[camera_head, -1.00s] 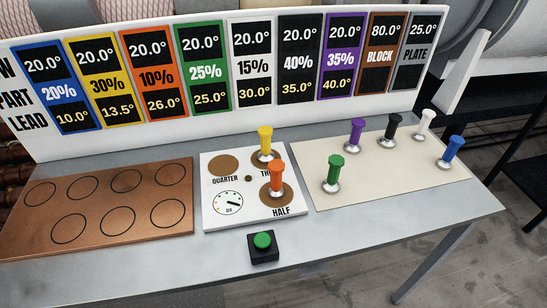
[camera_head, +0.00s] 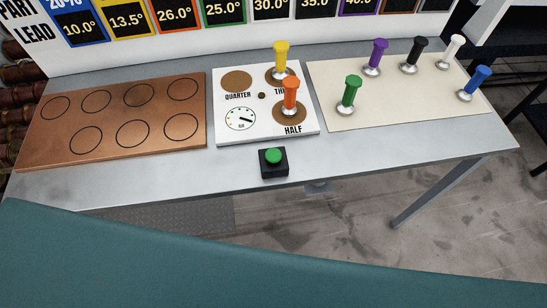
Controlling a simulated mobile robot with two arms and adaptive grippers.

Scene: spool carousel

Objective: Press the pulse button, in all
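The pulse button is a green dome (camera_head: 273,155) on a small black box (camera_head: 273,168) near the front edge of the grey table, in front of the white board. Nothing touches it. The white board (camera_head: 228,131) has round brown pads and a small dial (camera_head: 240,118). A yellow-handled piece (camera_head: 281,60) stands on the upper right pad and an orange-handled piece (camera_head: 290,98) stands on the pad marked HALF. The pad marked QUARTER (camera_head: 236,82) is bare. Neither of my grippers shows in the head view.
A copper plate (camera_head: 110,126) with several empty circles lies at left. A cream mat (camera_head: 400,105) at right holds green (camera_head: 351,92), purple (camera_head: 376,55), black (camera_head: 414,52), white (camera_head: 454,48) and blue (camera_head: 476,80) pieces. A sign panel stands behind. A teal surface fills the bottom.

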